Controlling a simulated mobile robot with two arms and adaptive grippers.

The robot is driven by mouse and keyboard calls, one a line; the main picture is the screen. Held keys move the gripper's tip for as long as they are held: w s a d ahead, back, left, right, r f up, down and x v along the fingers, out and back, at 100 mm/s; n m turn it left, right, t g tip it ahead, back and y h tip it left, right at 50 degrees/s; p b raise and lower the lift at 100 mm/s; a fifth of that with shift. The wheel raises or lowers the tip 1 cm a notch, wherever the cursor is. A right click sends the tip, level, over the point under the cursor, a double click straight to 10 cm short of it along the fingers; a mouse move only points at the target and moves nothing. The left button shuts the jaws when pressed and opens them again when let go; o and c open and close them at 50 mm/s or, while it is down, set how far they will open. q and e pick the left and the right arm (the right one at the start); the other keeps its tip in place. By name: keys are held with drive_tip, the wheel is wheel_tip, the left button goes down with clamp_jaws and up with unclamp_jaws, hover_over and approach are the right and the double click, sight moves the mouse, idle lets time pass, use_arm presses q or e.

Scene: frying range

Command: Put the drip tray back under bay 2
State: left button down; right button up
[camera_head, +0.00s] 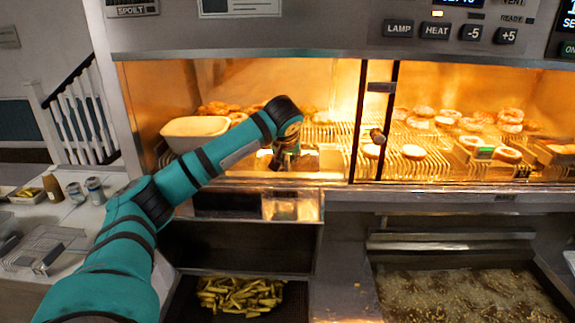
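My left arm reaches in from the left, and my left gripper (283,163) is inside the left part of the lit warming cabinet, pointing down at its front. It is small and dark in the view, and I cannot tell whether its fingers are open or shut. A pale metal surface (308,161) lies just beside and below it; I cannot tell whether this is the drip tray or whether the fingers touch it. Below the cabinet floor is a dark slot (225,203) with a bright metal piece (290,206) at its right. No bay number is readable. My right gripper is not in view.
A white bowl (195,133) stands at the cabinet's left. An upright divider (358,120) with a knob (377,135) separates the right part, where buns and rings lie on wire racks. Fries (240,294) lie below; bubbling oil (465,296) is at lower right.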

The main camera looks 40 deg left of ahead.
use_arm(q)
drive_tip(key=shift+w+a+f, duration=0.1)
drive_tip(key=shift+f, duration=0.3)
drive_tip(key=g+h+p, duration=0.1)
drive_tip(key=p, duration=0.1)
drive_tip(key=r+g+h+p, duration=0.1)
drive_tip(key=p, duration=0.2)
drive_tip(key=shift+w+a, duration=0.1)
drive_tip(key=shift+w, duration=0.15)
wheel_tip(320, 180, down, 3)
drive_tip(key=shift+r+g+p, duration=0.1)
drive_tip(key=shift+g+p, duration=0.25)
drive_tip(key=shift+g, duration=0.05)
drive_tip(key=shift+s+f, duration=0.1)
drive_tip(key=shift+f, duration=0.3)
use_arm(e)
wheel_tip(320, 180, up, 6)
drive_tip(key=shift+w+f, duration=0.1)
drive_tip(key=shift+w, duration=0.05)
use_arm(q)
drive_tip(key=c, duration=1.9)
unclamp_jaws()
drive_tip(key=shift+f, duration=0.15)
drive_tip(key=o, duration=0.5)
